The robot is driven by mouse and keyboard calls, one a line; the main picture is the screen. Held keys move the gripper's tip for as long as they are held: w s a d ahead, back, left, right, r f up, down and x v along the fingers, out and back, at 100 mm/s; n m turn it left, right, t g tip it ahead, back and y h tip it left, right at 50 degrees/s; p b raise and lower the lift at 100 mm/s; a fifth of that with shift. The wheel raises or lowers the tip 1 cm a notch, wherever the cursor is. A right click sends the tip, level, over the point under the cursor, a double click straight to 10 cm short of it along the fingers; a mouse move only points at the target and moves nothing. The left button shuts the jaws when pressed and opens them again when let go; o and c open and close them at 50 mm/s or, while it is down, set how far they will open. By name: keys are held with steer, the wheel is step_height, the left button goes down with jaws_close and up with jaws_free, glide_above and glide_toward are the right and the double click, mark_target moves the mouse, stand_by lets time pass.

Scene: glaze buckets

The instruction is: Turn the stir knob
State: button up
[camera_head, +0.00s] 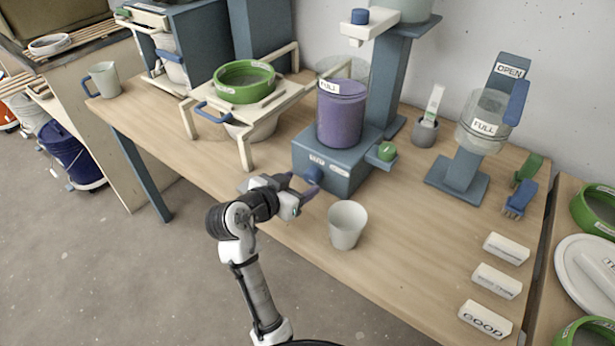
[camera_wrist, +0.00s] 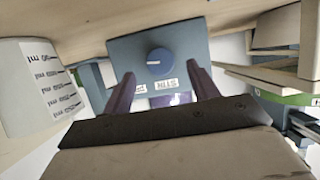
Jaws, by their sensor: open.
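The stir knob (camera_head: 313,174) is a small round blue dial on the front of a blue-grey base box (camera_head: 343,180). In the wrist view the knob (camera_wrist: 159,60) appears ahead between the finger lines, next to an upside-down label that reads like STIR (camera_wrist: 168,85). My gripper (camera_head: 303,186) is open at the front of the box, one purple finger to each side of the knob in the picture. In the wrist view both fingers (camera_wrist: 162,72) are apart with nothing between them. Whether they touch the knob cannot be told.
A purple bucket (camera_head: 341,115) marked FULL stands on the box. A pale cup (camera_head: 347,225) stands close to my gripper, and shows scale marks in the wrist view (camera_wrist: 35,85). A sieve stand (camera_head: 245,100) is left.

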mark_target(309, 179)
steer(key=shift+x, duration=2.25)
steer(key=c, duration=1)
